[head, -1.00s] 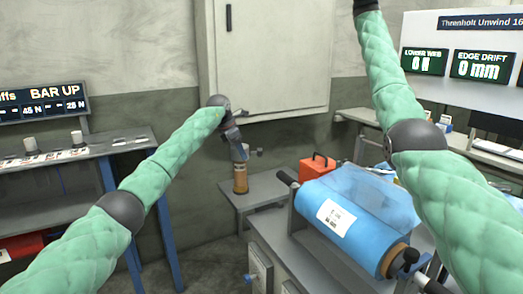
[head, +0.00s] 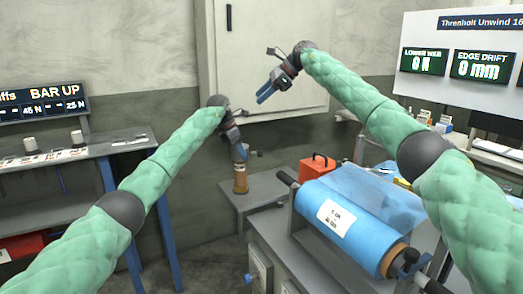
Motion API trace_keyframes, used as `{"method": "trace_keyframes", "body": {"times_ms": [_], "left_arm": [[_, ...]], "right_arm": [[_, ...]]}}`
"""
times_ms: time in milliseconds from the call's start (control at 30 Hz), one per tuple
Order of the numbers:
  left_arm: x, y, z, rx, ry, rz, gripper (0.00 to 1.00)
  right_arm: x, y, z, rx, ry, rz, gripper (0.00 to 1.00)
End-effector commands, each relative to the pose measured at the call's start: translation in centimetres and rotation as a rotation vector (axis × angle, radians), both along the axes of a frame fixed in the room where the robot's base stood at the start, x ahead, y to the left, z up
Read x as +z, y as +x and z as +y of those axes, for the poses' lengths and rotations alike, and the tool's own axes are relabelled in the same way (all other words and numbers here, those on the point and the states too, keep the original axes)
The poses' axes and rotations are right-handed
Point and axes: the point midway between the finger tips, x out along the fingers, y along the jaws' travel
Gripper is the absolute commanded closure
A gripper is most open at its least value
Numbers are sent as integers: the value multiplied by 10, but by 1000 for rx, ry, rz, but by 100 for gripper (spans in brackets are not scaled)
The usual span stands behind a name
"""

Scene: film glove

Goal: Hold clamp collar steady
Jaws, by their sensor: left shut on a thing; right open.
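My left gripper (head: 238,148) is at the picture's centre-left, above the small grey side table. It is shut on a small dark metallic piece, which looks like the clamp collar (head: 242,153), at the top of an upright amber-brown cylinder (head: 240,180). The piece is small and partly hidden by the fingers, so its exact fit on the cylinder cannot be made out. My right gripper (head: 273,87) is open and empty, up in front of the pale wall cabinet, above and to the right of my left gripper.
A blue film roll (head: 349,225) with a white label lies on the grey bench at the right. A red toolbox (head: 317,166) stands behind it. A grey workbench (head: 75,165) stands at the left. The cabinet (head: 300,30) hangs on the wall behind my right gripper.

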Motion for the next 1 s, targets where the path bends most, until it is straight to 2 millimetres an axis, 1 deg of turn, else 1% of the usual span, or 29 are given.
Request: {"method": "trace_keyframes", "body": {"times_ms": [33,100,200,233,333,500,667,1000], "left_arm": [[1,0,0,0,-1,-1,75],[1,0,0,0,-1,-1,75],[1,0,0,0,-1,-1,75],[1,0,0,0,-1,-1,75],[1,0,0,0,-1,-1,75],[1,0,0,0,-1,-1,75],[1,0,0,0,-1,-1,75],[1,0,0,0,-1,-1,75]], "right_arm": [[-23,6,-5,-21,-75,-14,45],[-51,13,-13,-46,-170,-35,45],[-81,21,-25,-74,-279,-58,45],[-88,23,-28,-81,-304,-64,45],[-105,27,-36,-94,-364,-77,45],[-119,30,-38,-102,-398,-85,45],[-137,32,-29,-100,-397,-84,45],[-190,42,-6,-102,-396,-84,45]]}}
